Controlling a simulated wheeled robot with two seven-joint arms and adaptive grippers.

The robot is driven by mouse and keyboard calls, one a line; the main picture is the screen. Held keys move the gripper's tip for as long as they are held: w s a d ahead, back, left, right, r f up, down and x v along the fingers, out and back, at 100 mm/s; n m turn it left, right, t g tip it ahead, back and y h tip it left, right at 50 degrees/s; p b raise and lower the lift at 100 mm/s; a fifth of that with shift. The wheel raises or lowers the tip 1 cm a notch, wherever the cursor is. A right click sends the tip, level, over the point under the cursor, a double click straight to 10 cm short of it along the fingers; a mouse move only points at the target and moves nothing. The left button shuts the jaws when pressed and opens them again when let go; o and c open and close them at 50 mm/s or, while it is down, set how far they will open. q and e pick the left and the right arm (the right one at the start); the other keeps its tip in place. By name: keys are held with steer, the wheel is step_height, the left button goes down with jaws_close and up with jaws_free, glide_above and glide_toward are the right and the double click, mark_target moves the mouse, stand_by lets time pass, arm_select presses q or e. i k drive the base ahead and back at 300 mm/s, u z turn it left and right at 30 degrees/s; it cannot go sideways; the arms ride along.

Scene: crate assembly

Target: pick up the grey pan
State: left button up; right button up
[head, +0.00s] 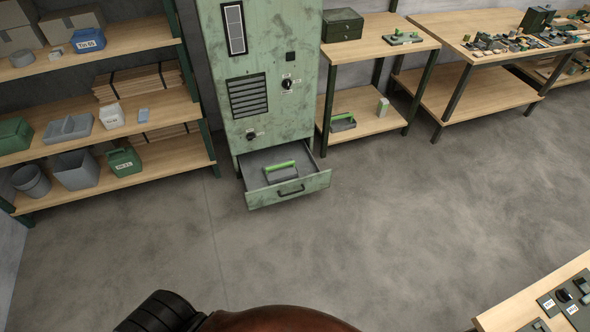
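A grey pan-like piece with a green bar handle (281,172) lies in the open bottom drawer (290,193) of the green cabinet. It looks like the grey pan, but I cannot be sure at this distance. A similar grey piece with some green on it (342,122) rests on the lower shelf of the small wooden table. Neither of my grippers is in view. Only dark and reddish-brown parts of my own body show at the bottom edge.
The worn green cabinet (262,60) stands at the back with its drawer pulled out. Shelves with bins and boxes (110,50) stand at the left. A long table with many small parts (440,30) is at the right. A table corner (510,318) intrudes at lower right. The middle floor is clear.

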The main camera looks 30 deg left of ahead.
mark_target(282, 171)
steer(key=z, duration=0.1)
steer(key=i, duration=1.15)
steer(key=u, duration=0.6)
steer(key=i, duration=0.8)
steer(key=u, duration=0.75)
